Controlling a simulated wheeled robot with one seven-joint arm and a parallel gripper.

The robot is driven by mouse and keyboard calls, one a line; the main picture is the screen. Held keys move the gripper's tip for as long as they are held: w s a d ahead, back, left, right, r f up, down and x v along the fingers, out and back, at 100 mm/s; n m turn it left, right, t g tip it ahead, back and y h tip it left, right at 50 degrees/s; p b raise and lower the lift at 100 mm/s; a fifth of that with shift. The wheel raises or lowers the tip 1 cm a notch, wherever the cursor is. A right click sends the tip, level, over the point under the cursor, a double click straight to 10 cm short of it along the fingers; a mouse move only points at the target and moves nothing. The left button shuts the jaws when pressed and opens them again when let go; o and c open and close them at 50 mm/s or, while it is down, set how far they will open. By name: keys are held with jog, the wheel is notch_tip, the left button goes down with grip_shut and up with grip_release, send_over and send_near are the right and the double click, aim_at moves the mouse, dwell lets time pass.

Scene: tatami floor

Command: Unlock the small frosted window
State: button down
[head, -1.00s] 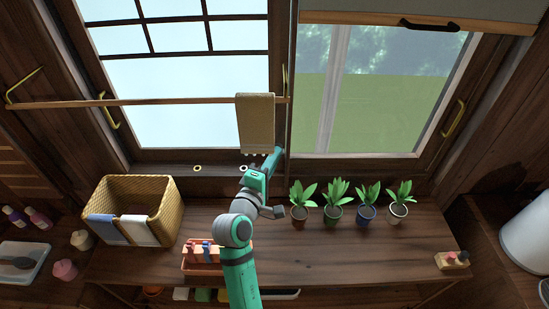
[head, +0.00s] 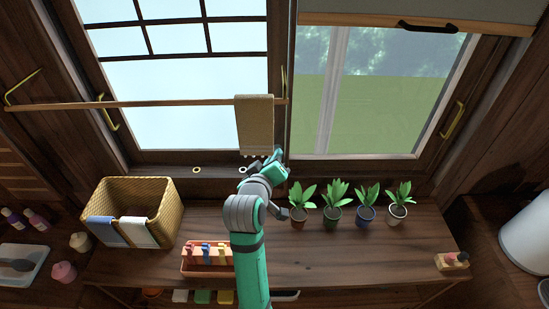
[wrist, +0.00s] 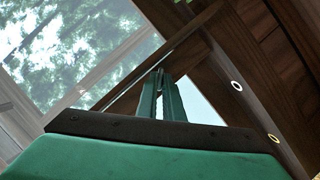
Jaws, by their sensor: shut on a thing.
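The pale frosted window (head: 195,105) with dark bars fills the upper left of the head view. Beside it, past a dark upright (head: 287,130), is a clear pane (head: 400,110). My gripper (head: 277,156) is at the bottom of that upright, just above the sill. In the wrist view its two green fingers (wrist: 163,95) are close together beside the dark frame. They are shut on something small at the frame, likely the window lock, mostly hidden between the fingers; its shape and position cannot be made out.
A towel (head: 255,125) hangs on a rail just above my gripper. Several potted plants (head: 333,213) stand close at right on the wooden counter (head: 350,255). A wicker basket (head: 155,190) is at left, with an orange tray (head: 190,270) beside my arm. The counter's right part is mostly clear.

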jog(key=m+y, duration=0.2)
jog(key=m, duration=0.1)
jog(key=m+y, duration=0.1)
jog(key=shift+d+r+g, duration=0.15)
jog(key=shift+d+g, duration=0.15)
jog(key=shift+m, duration=0.4)
dwell(0.3)
jog(key=c, duration=1.9)
grip_release()
jog(key=shift+d, duration=0.2)
